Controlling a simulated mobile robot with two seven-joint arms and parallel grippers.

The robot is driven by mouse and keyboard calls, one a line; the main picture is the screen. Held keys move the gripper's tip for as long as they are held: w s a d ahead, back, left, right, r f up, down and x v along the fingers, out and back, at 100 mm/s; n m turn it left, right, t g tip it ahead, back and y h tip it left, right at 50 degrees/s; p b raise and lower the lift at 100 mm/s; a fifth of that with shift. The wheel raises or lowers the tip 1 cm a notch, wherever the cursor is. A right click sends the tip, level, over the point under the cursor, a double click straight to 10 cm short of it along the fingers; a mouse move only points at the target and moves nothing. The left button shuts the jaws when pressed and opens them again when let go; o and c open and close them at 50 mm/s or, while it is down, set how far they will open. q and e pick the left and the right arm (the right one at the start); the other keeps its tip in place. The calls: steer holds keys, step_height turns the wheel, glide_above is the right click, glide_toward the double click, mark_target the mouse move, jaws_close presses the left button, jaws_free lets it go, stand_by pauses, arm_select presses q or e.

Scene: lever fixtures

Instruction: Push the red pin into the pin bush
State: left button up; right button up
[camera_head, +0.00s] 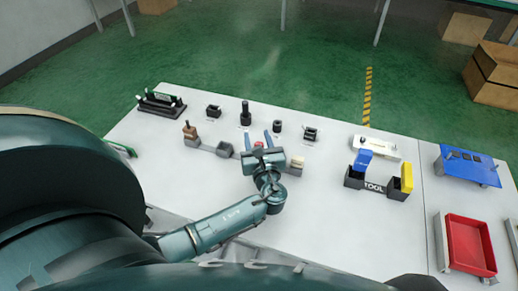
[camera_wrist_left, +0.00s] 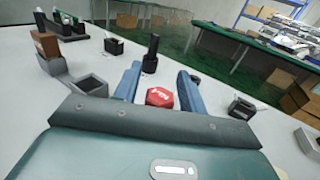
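The red pin (camera_head: 258,145) shows as a small red spot at my left gripper in the head view. In the left wrist view its red hexagonal head (camera_wrist_left: 160,97), with white marking, lies between the two blue fingers with a small gap on either side. My left gripper (camera_head: 258,137) is open above the table, its fingers pointing to the far side; it also shows in the left wrist view (camera_wrist_left: 160,80). The pin's lower part is hidden by my gripper, and I cannot tell the pin bush or how deep the pin sits. My right gripper is out of view.
A brown-topped grey block (camera_head: 190,131) and a grey open box (camera_head: 225,149) stand left of the gripper. A beige-topped block (camera_head: 297,162) is close on its right. A black upright post (camera_head: 245,115) stands beyond. A TOOL holder (camera_head: 373,188) and red tray (camera_head: 468,246) are farther right.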

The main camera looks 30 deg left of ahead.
arm_select(q)
steer(key=c, duration=0.8)
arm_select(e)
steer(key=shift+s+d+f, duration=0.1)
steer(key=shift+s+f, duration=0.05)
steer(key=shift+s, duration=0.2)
arm_select(q)
steer(key=shift+c, duration=0.2)
